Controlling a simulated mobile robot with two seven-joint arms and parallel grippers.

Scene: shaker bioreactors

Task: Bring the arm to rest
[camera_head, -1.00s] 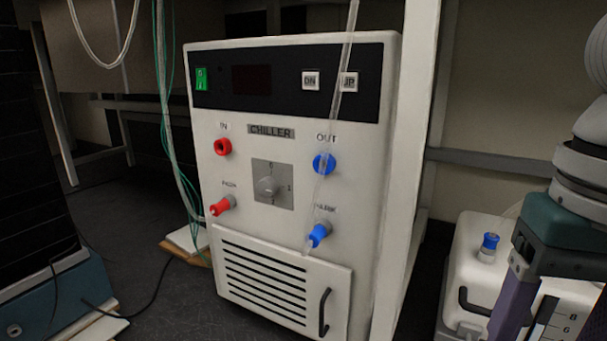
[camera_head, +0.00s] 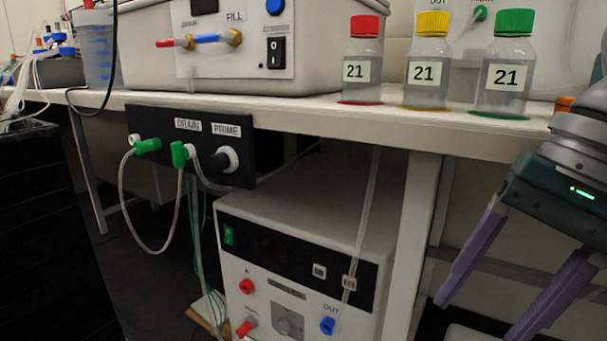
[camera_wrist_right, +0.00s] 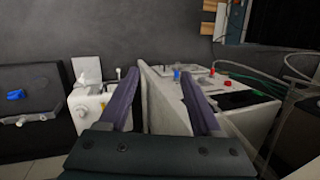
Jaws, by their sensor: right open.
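My left gripper is not in view.
Red, yellow and green-capped bottles (camera_head: 361,65) (camera_head: 428,60) (camera_head: 506,75) stand on the bench (camera_head: 460,130) above the gripper. A black DRAIN/PRIME panel (camera_head: 200,130) with loose tubing hangs below the bench edge. A white box (camera_wrist_right: 88,108) stands left of the fingers in the wrist view.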

